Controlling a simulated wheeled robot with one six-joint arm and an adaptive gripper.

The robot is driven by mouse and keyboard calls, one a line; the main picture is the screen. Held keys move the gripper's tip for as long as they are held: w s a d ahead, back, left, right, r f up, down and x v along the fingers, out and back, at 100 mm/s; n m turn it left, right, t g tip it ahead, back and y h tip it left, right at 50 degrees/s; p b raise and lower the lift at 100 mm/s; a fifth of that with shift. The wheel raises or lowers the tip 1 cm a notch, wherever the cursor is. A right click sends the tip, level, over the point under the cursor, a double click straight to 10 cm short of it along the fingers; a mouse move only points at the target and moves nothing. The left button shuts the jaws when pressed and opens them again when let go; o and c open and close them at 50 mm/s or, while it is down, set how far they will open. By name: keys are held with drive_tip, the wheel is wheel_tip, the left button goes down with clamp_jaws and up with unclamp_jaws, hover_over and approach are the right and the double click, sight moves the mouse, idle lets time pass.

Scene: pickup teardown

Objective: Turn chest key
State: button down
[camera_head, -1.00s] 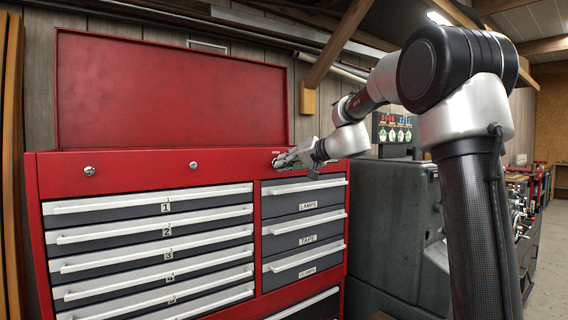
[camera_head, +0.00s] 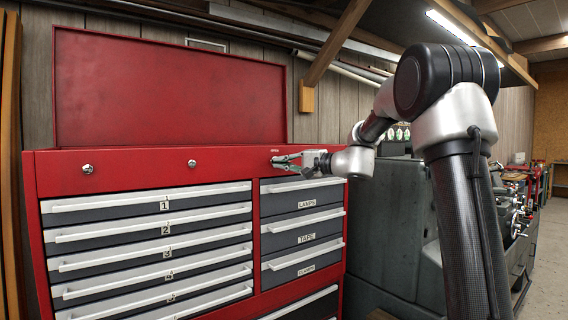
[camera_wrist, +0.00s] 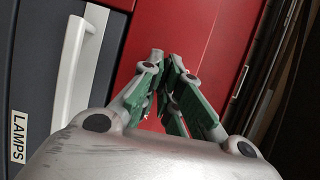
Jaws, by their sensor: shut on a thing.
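The red tool chest (camera_head: 135,172) stands at the left, its upper front band carrying round locks. My gripper (camera_head: 274,162) reaches in from the right at the band's right end, beside a small label above the drawers. The fingers are closed together at the chest front. In the wrist view, the green-padded fingers (camera_wrist: 162,62) converge to a narrow gap against the red panel (camera_wrist: 200,30). The key is not clearly visible; the fingertips hide whatever is between them, so I cannot tell its angle.
Two other round locks, a left one (camera_head: 88,169) and a middle one (camera_head: 192,163), sit on the same band. The LAMPS drawer (camera_head: 300,196) is shut just below my gripper. A grey machine (camera_head: 385,235) stands right of the chest.

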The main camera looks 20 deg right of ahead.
drive_tip(key=shift+f+m, duration=0.1)
drive_tip(key=shift+m, duration=0.2)
drive_tip(key=c, duration=1.6)
unclamp_jaws()
drive_tip(key=shift+c, duration=0.2)
drive_tip(key=v, duration=1.2)
drive_tip(key=shift+f, duration=0.1)
